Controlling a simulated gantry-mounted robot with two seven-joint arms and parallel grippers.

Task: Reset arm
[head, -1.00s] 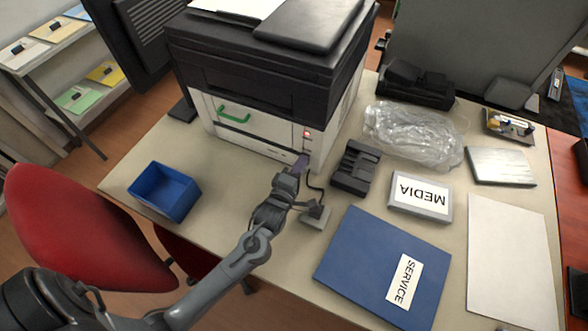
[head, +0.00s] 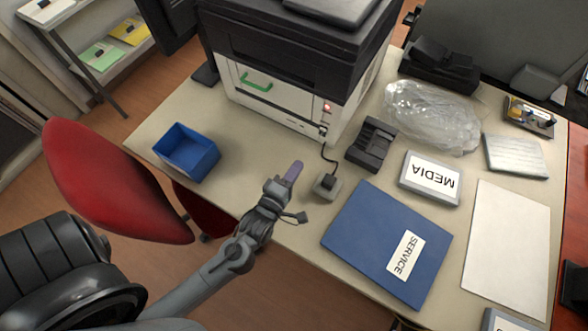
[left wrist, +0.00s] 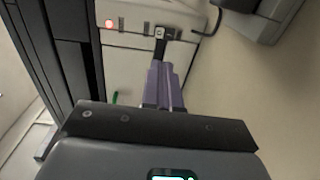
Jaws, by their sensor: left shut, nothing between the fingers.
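My left gripper (head: 292,172) is over the table in front of the printer, with its purple fingers together and nothing held. In the left wrist view its purple fingers (left wrist: 162,85) point toward the printer's front (left wrist: 130,60). The printer (head: 290,80) stands at the back of the table, with a green handle (head: 256,81) and a lit red light (head: 327,107) on its front. The fingers are apart from the printer. My right gripper is in neither view.
A blue bin (head: 186,152) stands on the left of the table (head: 240,170). A small grey block with a cable (head: 327,186) sits just right of the gripper. A blue SERVICE folder (head: 385,240), a MEDIA box (head: 431,178) and clear plastic wrap (head: 432,115) lie further right. A red chair (head: 110,185) is at left.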

